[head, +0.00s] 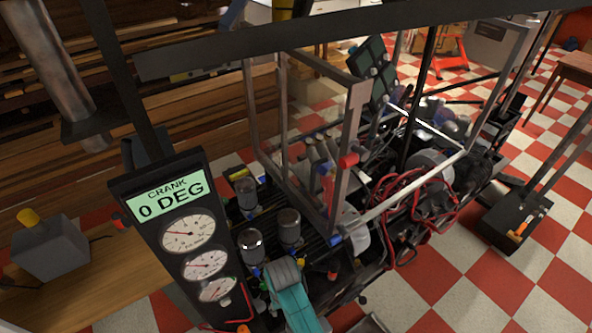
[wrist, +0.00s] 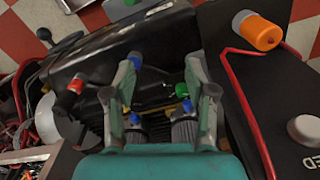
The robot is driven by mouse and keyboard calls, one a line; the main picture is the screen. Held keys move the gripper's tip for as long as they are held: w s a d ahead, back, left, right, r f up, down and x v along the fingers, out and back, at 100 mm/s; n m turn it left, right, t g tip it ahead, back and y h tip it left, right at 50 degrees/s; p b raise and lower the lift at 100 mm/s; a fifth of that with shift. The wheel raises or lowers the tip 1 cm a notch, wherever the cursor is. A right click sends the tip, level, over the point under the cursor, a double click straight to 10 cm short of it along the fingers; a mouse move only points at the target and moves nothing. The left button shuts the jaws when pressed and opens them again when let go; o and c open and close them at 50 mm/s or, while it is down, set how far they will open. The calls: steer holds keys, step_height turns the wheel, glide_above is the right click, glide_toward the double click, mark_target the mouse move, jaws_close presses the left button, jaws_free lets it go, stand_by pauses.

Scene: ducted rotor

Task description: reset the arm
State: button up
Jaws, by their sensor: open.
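My gripper (wrist: 160,80) shows in the wrist view with its two grey fingers spread apart. Nothing is held between them. Beyond and between the fingers are two grey cylinders with blue caps (wrist: 184,130) and a green knob (wrist: 181,90) on a dark machine. In the head view, my teal arm reaches in from the bottom edge, at the front of the machine. The gripper's fingers cannot be made out there.
A gauge panel (head: 160,192) reading "CRANK 0 DEG" stands close to the left of my arm. A metal frame (head: 352,150) rises over the engine. Red cables (head: 402,190) loop at its right. An orange-capped part (wrist: 262,33) and red tube (wrist: 250,115) lie right of the fingers.

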steer(key=s+d+f+t+y, duration=0.1)
steer(key=s+d+f+t, duration=0.2)
steer(key=s+d+f, duration=0.45)
steer(key=s+d+r+m+t, duration=0.1)
steer(key=s+d+r+t, duration=0.35)
steer(key=s+d, duration=0.4)
steer(key=s+d+r+t, duration=0.2)
steer(key=s+r, duration=0.3)
steer(key=r, duration=0.4)
steer(key=s+d+r+m+t, duration=0.1)
steer(key=s+d+r+t, duration=0.1)
steer(key=s+r, duration=0.4)
steer(key=s+d+r+m+t+h, duration=0.1)
steer(key=s+r, duration=0.4)
steer(key=r, duration=0.8)
steer(key=shift+s+d+r+t, duration=0.2)
steer(key=shift+s+d+t, duration=0.2)
steer(key=shift+t, duration=0.85)
